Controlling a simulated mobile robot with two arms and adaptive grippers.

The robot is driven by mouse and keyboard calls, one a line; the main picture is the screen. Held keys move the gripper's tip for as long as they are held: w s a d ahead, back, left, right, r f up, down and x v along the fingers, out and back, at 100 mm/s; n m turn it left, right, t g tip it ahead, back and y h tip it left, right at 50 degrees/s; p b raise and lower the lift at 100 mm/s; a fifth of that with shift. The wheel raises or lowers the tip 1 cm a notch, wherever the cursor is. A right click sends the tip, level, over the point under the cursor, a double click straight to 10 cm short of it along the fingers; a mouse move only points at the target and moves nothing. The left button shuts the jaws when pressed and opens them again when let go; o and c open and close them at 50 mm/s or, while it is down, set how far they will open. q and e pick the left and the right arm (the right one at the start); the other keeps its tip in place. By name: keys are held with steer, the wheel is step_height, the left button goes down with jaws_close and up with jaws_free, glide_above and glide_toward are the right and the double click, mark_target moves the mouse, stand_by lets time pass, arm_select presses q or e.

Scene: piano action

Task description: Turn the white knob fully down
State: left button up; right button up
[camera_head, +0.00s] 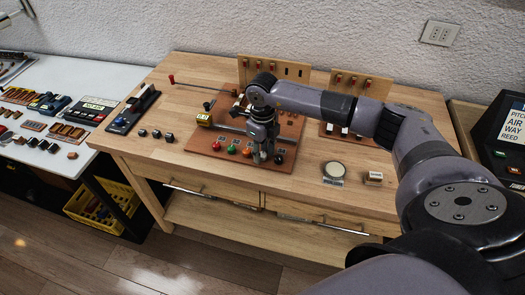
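A row of coloured knobs runs along the front of a red-brown board (204,141) on the wooden table. I see a red knob (216,146), a green one (231,149), an orange one (247,152) and a black one (278,158). My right gripper (262,157) points down at this row, between the orange and black knobs. The white knob is not clearly seen; the gripper's fingers cover that spot. The fingers are too small to tell whether they are open, shut or touching a knob. My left gripper is not in view.
A yellow box (204,120) stands at the board's left edge. Upright wooden panels (345,83) with red-tipped levers stand behind. A round white disc (335,169) and a small block (374,177) lie to the right.

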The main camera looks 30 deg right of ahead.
mark_target(263, 154)
steer(key=shift+o, duration=0.5)
step_height(263, 154, up, 12)
stand_by(0.3)
stand_by(0.3)
